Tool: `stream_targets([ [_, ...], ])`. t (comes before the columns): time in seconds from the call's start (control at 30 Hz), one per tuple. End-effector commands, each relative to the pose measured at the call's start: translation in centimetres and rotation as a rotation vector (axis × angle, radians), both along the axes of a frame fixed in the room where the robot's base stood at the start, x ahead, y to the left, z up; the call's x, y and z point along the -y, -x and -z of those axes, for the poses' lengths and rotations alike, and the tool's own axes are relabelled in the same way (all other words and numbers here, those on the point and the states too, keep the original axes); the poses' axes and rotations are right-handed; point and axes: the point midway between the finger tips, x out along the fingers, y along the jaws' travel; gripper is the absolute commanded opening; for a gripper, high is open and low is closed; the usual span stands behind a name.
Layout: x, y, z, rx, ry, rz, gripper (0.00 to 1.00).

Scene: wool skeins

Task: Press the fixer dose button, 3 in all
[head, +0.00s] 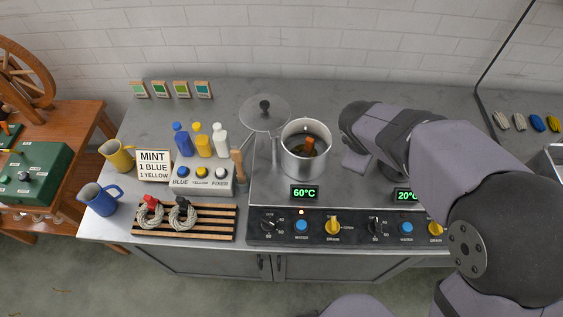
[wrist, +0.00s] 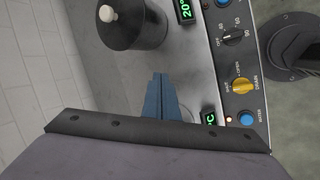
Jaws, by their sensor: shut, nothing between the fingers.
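The dose box (head: 203,183) stands on the counter at the left in the head view, with buttons labelled BLUE, YELLOW and FIXER. The white fixer button (head: 220,173) is the rightmost one. A blue button (head: 183,170) and a yellow button (head: 201,172) sit beside it. My gripper (head: 354,161) is right of the open pot, well away from the box and touching none of the buttons. In the wrist view its blue-grey fingers (wrist: 163,97) are shut together and empty. The dose box is not in the wrist view.
A steel pot (head: 305,162) stands between my gripper and the box, near a 60°C display (head: 305,192). Blue, yellow and white bottles (head: 220,140) stand behind the box. A sign (head: 154,164) reads MINT, 1 BLUE, 1 YELLOW. A dark lidded pot (wrist: 130,30) shows in the wrist view.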

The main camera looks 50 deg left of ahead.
Motion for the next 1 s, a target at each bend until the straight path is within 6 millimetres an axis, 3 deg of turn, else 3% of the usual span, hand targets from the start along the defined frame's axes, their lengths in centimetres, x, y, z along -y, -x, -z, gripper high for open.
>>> stream_targets([
  [0.03, -2.5, 0.9, 0.4, 0.02, 0.013, -0.082, 0.0],
  [0.2, -9.4, 3.9, 0.7, 0.096, 0.048, -0.326, 0.0],
  [0.5, -19.6, 11.5, 1.2, 0.232, 0.092, -0.702, 0.0],
  [0.8, -26.5, 19.9, 1.7, 0.356, 0.117, -0.995, 0.0],
  [1.0, -28.8, 23.9, 2.1, 0.411, 0.13, -1.123, 0.0],
])
